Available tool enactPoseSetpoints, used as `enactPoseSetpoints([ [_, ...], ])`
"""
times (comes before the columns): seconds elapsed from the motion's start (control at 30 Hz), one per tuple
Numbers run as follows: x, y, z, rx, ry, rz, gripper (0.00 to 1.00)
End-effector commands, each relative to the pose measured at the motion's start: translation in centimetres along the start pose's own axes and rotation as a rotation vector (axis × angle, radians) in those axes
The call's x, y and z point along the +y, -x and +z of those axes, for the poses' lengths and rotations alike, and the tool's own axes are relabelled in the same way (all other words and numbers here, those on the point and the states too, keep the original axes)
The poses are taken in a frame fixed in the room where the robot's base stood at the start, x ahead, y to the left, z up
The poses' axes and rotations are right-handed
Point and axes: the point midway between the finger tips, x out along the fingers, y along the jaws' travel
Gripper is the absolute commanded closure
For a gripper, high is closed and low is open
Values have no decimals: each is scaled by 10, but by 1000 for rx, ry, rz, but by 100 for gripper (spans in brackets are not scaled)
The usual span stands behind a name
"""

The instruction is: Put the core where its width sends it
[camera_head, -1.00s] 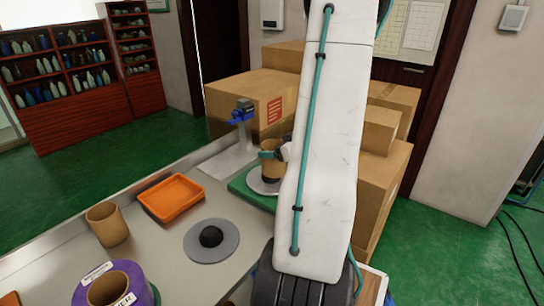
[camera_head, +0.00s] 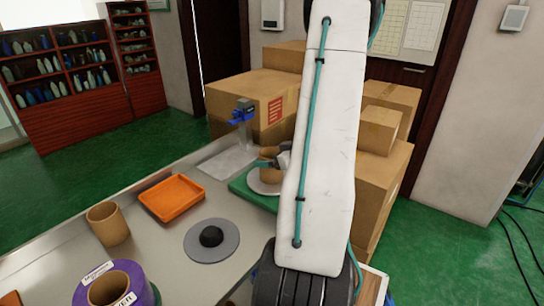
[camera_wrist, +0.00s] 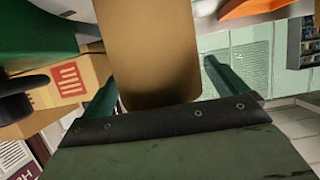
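A brown cardboard core (camera_head: 269,174) stands on a pale round plate on the green base (camera_head: 243,190), partly hidden by my gripper (camera_head: 274,163). In the wrist view this core (camera_wrist: 150,50) fills the middle, between the two green fingers of my gripper (camera_wrist: 160,72). A gap shows beside the right finger, and the left finger is close to the core's edge. The gripper looks open around the core. A blue-headed device (camera_head: 242,115) on a post stands behind the base.
Another cardboard core (camera_head: 108,226) stands at the left of the table. An orange tray (camera_head: 172,198), a grey disc with a black knob (camera_head: 226,248) and a purple roll (camera_head: 140,280) lie nearby. Stacked cartons (camera_head: 250,96) stand behind the table.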

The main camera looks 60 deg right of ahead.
Motion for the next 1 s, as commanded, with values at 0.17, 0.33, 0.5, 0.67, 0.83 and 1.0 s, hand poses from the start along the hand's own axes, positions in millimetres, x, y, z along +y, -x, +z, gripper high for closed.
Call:
enactPoseSetpoints([
  [0.17, 0, 0, 0, 0, 0, 0, 3],
  [0.33, 1, 10, -3, 0, 0, 3, 3],
  [0.5, 1, 44, -3, 0, 0, 6, 3],
  [0.67, 1, 79, -3, 0, 0, 6, 3],
  [0.83, 1, 107, -3, 0, 0, 4, 3],
  [1.0, 1, 120, -3, 0, 0, 2, 3],
])
